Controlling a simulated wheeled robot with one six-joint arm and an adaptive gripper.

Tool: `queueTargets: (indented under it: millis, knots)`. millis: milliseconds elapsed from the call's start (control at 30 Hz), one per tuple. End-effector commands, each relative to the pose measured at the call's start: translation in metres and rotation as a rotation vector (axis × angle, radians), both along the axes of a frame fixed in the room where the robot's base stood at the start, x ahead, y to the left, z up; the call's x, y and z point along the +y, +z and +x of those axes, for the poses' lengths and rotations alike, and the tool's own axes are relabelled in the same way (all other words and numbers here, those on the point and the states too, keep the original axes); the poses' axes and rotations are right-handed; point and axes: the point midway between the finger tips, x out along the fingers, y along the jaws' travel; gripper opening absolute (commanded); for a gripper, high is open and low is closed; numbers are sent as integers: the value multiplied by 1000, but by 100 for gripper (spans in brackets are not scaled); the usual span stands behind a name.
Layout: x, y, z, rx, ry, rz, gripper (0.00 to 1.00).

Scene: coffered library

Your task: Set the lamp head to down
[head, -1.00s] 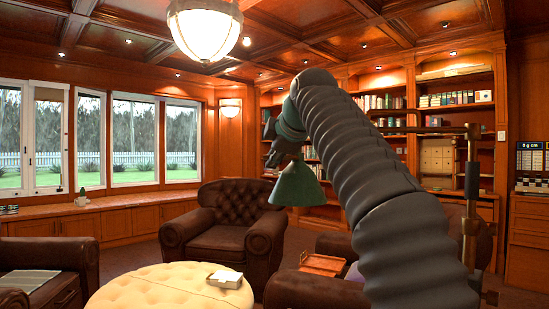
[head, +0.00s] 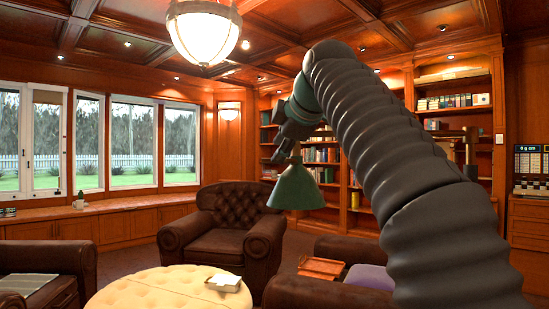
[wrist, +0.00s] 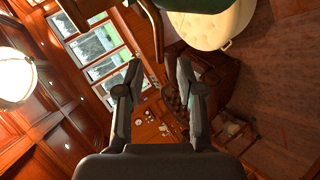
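The lamp has a dark green cone shade (head: 296,190), which hangs with its wide opening facing down. A horizontal brass bar (head: 446,133) shows at the right, and my arm hides most of the lamp's support. My gripper (head: 284,147) is just above the shade in the head view, but whether it touches the lamp head is unclear. In the wrist view my gripper (wrist: 160,65) has its two fingers apart with nothing between them. A dark green part of the lamp (wrist: 195,4) and a curved brass piece (wrist: 152,30) lie beyond the fingertips at the top.
A brown leather armchair (head: 222,228) stands behind the lamp. A cream tufted ottoman (head: 160,289) with a book (head: 223,282) is at front left. Bookshelves (head: 455,100) line the back wall. A globe ceiling light (head: 204,35) hangs at upper left.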

Motion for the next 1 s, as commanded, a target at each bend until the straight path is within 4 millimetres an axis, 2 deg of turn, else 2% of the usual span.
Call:
queueTargets:
  millis: [100,367,1000]
  knots:
    - [-9,12,-18,-2,0,1,37]
    - [-19,26,-41,0,0,0,37]
    - [-20,28,-44,1,0,0,37]
